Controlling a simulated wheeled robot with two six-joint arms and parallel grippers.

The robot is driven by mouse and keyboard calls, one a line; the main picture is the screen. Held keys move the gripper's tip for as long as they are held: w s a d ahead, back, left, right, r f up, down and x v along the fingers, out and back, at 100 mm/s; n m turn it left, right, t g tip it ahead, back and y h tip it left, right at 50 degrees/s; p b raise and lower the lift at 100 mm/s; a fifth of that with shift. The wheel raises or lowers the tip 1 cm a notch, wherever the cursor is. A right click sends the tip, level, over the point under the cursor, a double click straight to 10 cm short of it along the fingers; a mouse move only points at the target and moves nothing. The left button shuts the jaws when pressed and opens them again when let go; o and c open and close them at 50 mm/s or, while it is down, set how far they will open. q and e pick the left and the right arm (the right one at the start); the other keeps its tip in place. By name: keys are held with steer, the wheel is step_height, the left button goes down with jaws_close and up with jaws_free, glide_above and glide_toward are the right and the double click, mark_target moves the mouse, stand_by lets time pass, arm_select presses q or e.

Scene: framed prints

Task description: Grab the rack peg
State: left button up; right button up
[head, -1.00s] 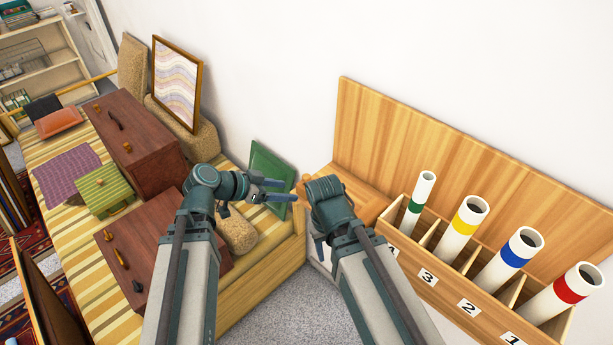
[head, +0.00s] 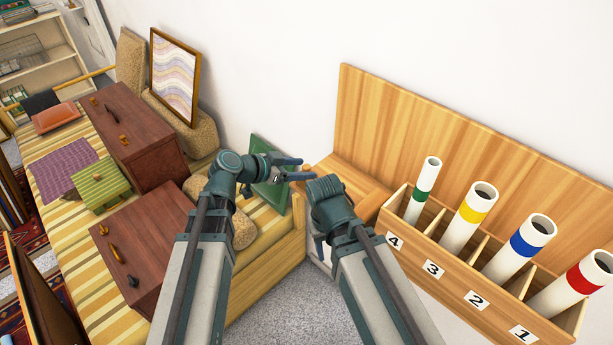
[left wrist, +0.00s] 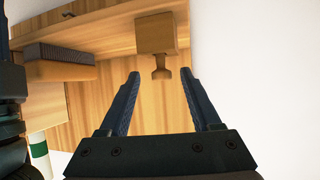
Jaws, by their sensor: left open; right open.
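The rack peg (left wrist: 161,73) is a short wooden knob. It sticks out from a square wooden block (left wrist: 156,34) on the rack, shown in the left wrist view. My left gripper (head: 308,168) is open and empty, pointing right at the rack's left end in the head view. In the left wrist view its fingers (left wrist: 160,76) spread on either side of the peg's line, with the knob just past or level with the tips; I cannot tell the depth. My right gripper (head: 318,245) is mostly hidden behind its own wrist, low beside the rack.
A wooden rack with numbered bins (head: 420,243) holds several white tubes with coloured bands at right. White wall lies behind.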

mark_target(310, 167)
arm_select(q)
steer(key=b+x, duration=0.2)
steer(key=x, duration=0.2)
steer(key=shift+w+d+f, duration=0.1)
steer(key=shift+w+f, duration=0.05)
steer(key=shift+w, duration=0.15)
steer(key=shift+w+d+f, duration=0.1)
steer(key=shift+w+d, duration=0.1)
steer(key=shift+d, duration=0.2)
steer(key=shift+c, duration=0.3)
jaws_close()
